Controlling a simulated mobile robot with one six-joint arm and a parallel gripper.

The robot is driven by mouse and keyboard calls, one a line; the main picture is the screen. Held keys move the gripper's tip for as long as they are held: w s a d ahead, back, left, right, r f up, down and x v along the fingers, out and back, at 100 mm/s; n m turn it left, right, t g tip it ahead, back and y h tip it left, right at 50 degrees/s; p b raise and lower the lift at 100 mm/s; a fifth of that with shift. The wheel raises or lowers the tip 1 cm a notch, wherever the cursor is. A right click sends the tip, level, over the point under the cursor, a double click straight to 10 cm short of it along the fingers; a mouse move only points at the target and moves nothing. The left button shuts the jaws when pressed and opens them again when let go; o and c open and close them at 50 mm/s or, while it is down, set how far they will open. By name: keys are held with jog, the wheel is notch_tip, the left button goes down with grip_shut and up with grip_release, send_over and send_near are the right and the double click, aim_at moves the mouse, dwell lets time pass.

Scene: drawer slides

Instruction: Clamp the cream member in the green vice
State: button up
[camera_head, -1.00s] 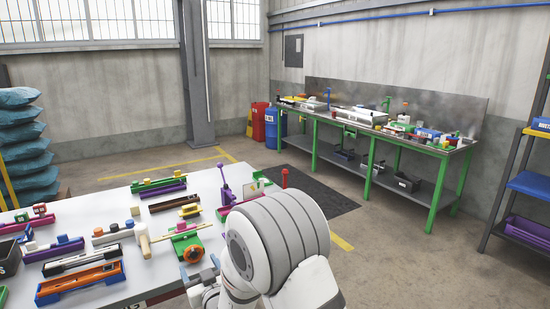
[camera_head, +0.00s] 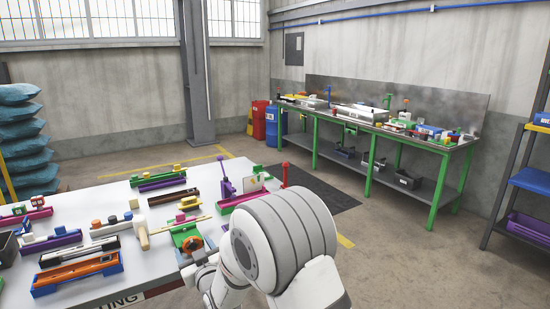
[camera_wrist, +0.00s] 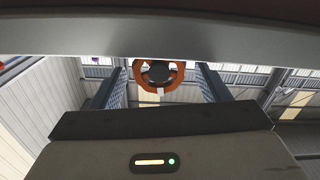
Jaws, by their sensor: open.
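The green vice (camera_head: 179,235) stands near the front right of the white table in the head view. Its orange handwheel (camera_head: 192,244) faces my arm. A cream upright piece (camera_head: 143,236) stands at the vice's left and looks like the cream member; whether it touches the jaws I cannot tell. In the wrist view the orange wheel (camera_wrist: 139,77), with a dark hub, shows between the two fingers of my gripper (camera_wrist: 161,83). The fingers are open, one on each side of the wheel, with gaps visible. In the head view my arm partly hides the gripper.
An orange tray (camera_head: 78,275) and a purple-based fixture (camera_head: 50,242) lie to the left on the table. A magenta tray with a purple lever (camera_head: 226,187) stands right of the vice.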

jog(key=shift+n, duration=0.3)
jog(key=shift+w+b, duration=0.1)
jog(key=shift+b, duration=0.2)
jog(key=shift+c, duration=0.2)
jog(key=shift+d, duration=0.1)
jog(key=c, duration=1.1)
jog(key=o, duration=1.1)
jog(key=shift+o, duration=0.2)
jog(key=shift+b, duration=0.6)
